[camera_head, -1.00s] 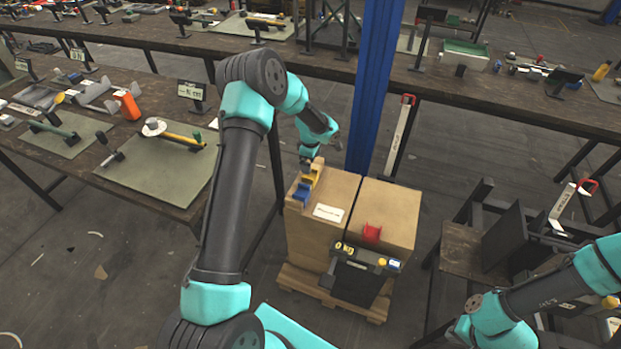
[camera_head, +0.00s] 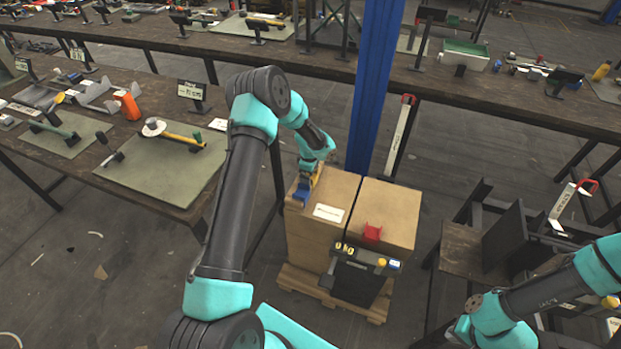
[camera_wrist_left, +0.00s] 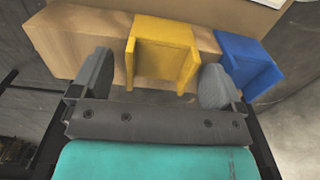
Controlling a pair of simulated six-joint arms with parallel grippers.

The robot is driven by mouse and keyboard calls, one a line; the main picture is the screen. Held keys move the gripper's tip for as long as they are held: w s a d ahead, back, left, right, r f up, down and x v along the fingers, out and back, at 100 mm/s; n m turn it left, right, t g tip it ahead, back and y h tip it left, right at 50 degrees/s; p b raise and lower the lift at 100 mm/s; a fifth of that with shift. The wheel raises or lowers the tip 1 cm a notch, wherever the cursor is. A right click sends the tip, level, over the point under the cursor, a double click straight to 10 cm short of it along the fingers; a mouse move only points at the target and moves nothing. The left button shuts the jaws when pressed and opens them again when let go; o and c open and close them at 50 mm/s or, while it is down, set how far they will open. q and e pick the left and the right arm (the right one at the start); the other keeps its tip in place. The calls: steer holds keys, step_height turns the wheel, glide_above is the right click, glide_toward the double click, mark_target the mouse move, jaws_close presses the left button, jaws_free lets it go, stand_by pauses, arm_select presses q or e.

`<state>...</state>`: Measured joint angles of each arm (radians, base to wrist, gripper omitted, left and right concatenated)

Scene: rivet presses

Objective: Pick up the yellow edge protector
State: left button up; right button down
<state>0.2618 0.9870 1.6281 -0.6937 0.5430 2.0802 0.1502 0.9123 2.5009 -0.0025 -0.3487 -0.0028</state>
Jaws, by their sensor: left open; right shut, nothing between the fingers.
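The yellow edge protector (camera_wrist_left: 163,50) is a U-shaped piece sitting on a cardboard box edge in the left wrist view. It also shows in the head view (camera_head: 317,172), partly covered by my left gripper (camera_head: 307,170). In the left wrist view my left gripper (camera_wrist_left: 157,80) is open, with one finger on each side of the yellow protector and a gap visible at each side. My right gripper (camera_head: 462,332) is low at the lower right of the head view, shut and empty, away from the boxes.
A blue edge protector (camera_wrist_left: 247,65) sits close beside the yellow one. A red edge protector (camera_head: 372,233) is on the other box (camera_head: 395,205). A dark holder (camera_head: 357,277) hangs at the boxes' front. A blue post (camera_head: 375,90) rises just behind.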

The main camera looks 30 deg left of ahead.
arm_select(q)
steer(key=shift+f, duration=0.1)
stand_by(0.4)
steer(key=c, duration=1)
step_height(320, 180, up, 10)
stand_by(0.3)
steer(key=shift+w, duration=0.1)
stand_by(0.4)
